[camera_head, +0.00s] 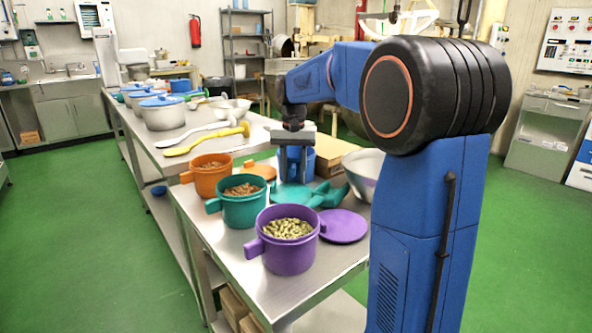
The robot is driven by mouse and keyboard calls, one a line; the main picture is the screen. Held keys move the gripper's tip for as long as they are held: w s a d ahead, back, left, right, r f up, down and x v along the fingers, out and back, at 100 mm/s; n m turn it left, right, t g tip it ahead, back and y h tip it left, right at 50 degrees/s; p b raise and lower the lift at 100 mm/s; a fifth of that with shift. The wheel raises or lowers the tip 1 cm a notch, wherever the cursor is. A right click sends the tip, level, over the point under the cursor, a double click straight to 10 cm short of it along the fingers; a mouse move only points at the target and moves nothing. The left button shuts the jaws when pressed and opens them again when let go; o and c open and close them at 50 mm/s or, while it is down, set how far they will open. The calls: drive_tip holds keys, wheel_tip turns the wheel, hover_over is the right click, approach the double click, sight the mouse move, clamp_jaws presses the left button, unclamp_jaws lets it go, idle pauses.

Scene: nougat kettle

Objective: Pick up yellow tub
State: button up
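I see no tub that is clearly yellow. An orange tub (208,178) with brown contents stands at the left edge of the near table. A teal tub (242,208) with brown nuts stands in front of it, and a purple tub (288,250) with green nuts is nearest. A blue tub (308,166) is partly hidden behind my gripper (292,178). My gripper points down just in front of the blue tub, above the teal lid. Whether its fingers are apart or touch anything is not clear.
A purple lid (343,226), a teal lid (292,196), a teal scoop (328,195), an orange lid (260,171), a metal bowl (366,165) and a cardboard box (328,148) crowd the table. A yellow spatula (205,140) and blue-lidded pots (163,112) lie farther back.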

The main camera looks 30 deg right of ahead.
clamp_jaws()
drive_tip(key=shift+r, duration=0.15)
